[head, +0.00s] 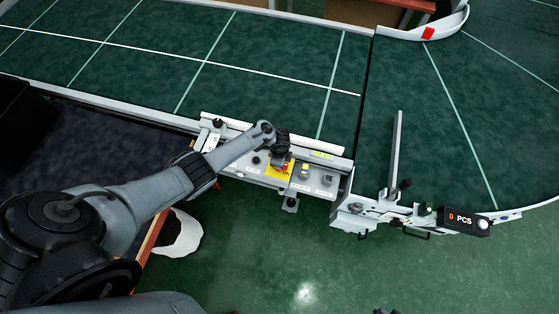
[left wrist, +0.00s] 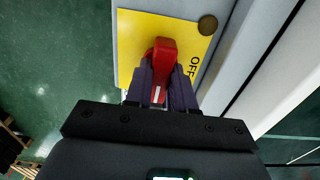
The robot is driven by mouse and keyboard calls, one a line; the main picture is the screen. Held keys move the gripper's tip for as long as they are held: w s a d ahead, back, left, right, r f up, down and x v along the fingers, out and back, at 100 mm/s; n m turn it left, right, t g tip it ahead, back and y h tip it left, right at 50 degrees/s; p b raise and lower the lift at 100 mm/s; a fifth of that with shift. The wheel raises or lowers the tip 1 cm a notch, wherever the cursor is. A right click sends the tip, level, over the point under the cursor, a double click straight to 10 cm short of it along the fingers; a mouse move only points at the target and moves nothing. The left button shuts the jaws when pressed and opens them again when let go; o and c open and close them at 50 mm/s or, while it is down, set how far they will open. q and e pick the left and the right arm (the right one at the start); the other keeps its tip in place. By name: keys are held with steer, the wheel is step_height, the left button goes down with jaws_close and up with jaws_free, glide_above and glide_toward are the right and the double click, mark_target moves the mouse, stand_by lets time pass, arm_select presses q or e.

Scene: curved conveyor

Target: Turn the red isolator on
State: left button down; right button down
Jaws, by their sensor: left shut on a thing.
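The red isolator handle (left wrist: 163,48) sits on a yellow plate (left wrist: 140,30) marked OFF at its right side in the left wrist view. A white mark shows on the handle's near part. My left gripper (left wrist: 161,80) is shut on the handle, with one dark finger on each side. In the head view the yellow plate (head: 270,171) is on the control panel at the conveyor's front edge, and my left gripper (head: 282,156) covers most of the handle.
The grey control panel (head: 248,174) carries other knobs, with a grey switch (head: 303,172) right of the yellow plate. A green conveyor belt (head: 270,80) lies behind. A counter display (head: 465,218) reading 0 PCS stands at right. Open green floor lies in front.

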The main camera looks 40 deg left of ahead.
arm_select(q)
steer(key=shift+s+a+f, duration=0.2)
steer(key=shift+s+f, duration=0.15)
steer(key=shift+f, duration=0.1)
arm_select(e)
steer(key=shift+f, duration=0.15)
arm_select(q)
steer(key=c, duration=1.2)
jaws_free()
steer(key=shift+w, duration=0.15)
steer(key=shift+c, duration=0.2)
steer(key=shift+o, duration=1.4)
steer(key=shift+w+r, duration=0.1)
steer(key=shift+w, duration=0.05)
steer(key=shift+s+d, duration=0.1)
steer(key=shift+s, duration=0.1)
steer(key=shift+w+r, duration=0.25)
steer(key=shift+r, duration=0.25)
step_height(320, 180, up, 10)
steer(key=p, duration=0.4)
steer(key=shift+s+f+p, duration=0.15)
steer(key=shift+s+p, duration=0.15)
arm_select(e)
step_height(320, 180, up, 5)
steer(key=shift+f, duration=0.15)
steer(key=shift+a, duration=0.1)
